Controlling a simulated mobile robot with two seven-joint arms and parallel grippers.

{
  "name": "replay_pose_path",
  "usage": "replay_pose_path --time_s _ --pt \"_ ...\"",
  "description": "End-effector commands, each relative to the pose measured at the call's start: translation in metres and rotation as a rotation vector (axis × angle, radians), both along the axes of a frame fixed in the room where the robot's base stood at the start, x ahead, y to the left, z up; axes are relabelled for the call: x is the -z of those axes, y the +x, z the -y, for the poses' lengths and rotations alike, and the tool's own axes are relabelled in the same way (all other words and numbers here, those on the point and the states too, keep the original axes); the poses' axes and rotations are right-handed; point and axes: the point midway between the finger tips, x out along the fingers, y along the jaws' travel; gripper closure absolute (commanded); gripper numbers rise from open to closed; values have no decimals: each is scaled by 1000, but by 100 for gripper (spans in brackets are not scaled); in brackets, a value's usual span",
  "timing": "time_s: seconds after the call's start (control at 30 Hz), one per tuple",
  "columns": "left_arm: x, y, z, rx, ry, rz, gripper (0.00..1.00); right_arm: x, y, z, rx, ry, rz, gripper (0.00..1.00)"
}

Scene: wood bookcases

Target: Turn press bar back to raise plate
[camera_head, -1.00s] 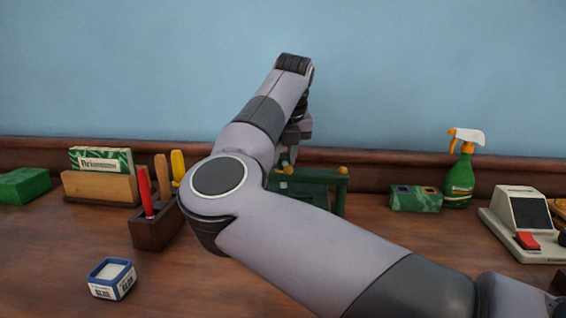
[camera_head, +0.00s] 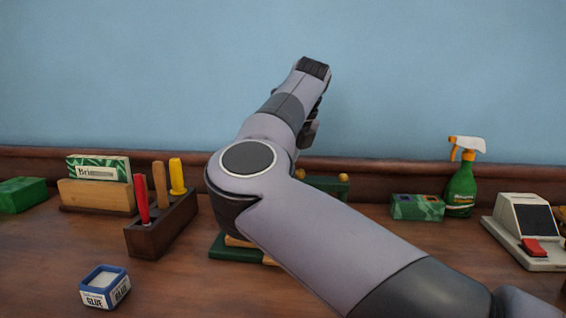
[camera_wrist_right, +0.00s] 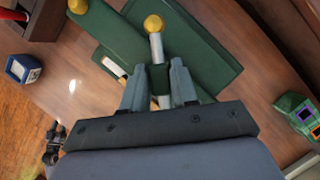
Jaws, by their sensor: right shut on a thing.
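The green press (camera_head: 325,187) stands at the back of the table, mostly hidden behind my right arm in the head view. In the right wrist view its dark green beam (camera_wrist_right: 115,40) runs diagonally below the gripper, with a yellow knob (camera_wrist_right: 77,6) at one end. The press bar (camera_wrist_right: 156,48) is a silvery rod with a yellow ball on its end. My right gripper (camera_wrist_right: 160,78) is shut on the bar, a finger on either side. The plate cannot be made out clearly. My left gripper is not in view.
A dark tool block (camera_head: 165,228) with upright handles, a glue pot (camera_head: 105,287) and a card holder (camera_head: 97,196) stand to the left. A green box (camera_head: 417,207), a spray bottle (camera_head: 461,185) and a card terminal (camera_head: 525,230) stand to the right. The front left table is mostly clear.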

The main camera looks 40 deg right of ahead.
Motion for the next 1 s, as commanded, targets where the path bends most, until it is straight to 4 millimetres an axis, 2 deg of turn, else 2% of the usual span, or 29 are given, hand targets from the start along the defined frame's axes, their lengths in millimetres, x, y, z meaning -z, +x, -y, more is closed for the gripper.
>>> replay_pose_path --time_s 0.3,0.33,0.4,0.73,1.0 --pt "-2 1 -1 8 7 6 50 -2 0 2 2 -5 4 100" --pt "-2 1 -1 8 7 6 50 -2 0 2 2 -5 4 69" --pt "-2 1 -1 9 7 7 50 -2 0 1 2 -5 3 51" --pt "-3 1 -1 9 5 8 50 -5 -1 1 1 -2 2 51" --pt "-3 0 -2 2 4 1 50 -43 -17 1 2 -4 5 51"
